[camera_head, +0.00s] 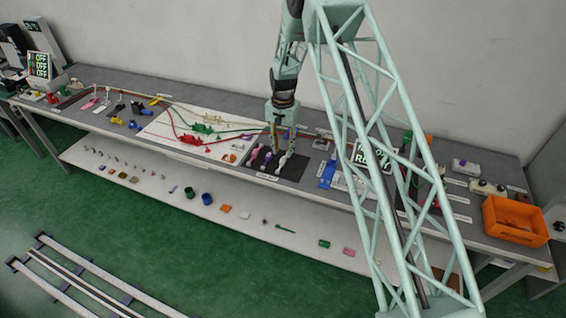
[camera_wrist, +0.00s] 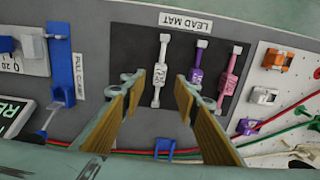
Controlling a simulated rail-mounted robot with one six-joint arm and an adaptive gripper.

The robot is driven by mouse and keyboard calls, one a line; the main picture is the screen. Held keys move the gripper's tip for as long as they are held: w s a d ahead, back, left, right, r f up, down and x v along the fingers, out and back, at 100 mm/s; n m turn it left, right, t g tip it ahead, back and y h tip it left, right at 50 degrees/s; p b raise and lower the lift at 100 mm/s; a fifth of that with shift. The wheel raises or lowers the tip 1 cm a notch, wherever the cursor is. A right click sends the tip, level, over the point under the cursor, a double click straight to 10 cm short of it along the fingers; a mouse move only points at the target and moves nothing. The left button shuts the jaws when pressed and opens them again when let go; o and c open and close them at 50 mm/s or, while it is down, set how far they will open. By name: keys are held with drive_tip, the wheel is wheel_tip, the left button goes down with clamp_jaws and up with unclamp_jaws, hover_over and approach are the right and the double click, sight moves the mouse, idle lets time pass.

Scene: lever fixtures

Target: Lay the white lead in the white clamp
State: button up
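The white lead (camera_wrist: 160,70) lies on the black lead mat (camera_wrist: 130,48), left of a purple lead (camera_wrist: 197,68) and a pink lead (camera_wrist: 229,72). My gripper (camera_wrist: 159,84) is open and empty, with its two fingers on either side of the white lead in the wrist view. I cannot tell its exact height above the mat. In the head view my gripper (camera_head: 283,138) is over the mat (camera_head: 262,171). A white clamp (camera_wrist: 263,95) is on the white board to the right in the wrist view, between an orange clamp (camera_wrist: 277,60) and a purple clamp (camera_wrist: 246,126).
A blue fixture labelled as a pull clamp (camera_wrist: 60,75) stands left of the mat. Red, green and white cables (camera_wrist: 275,126) run across the white board. An orange bin (camera_head: 515,222) stands at the bench's right end.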

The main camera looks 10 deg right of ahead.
sight(283, 159)
drive_tip(key=shift+s+f, duration=0.1)
drive_tip(key=shift+f, duration=2.15)
drive_tip(key=c, duration=0.9)
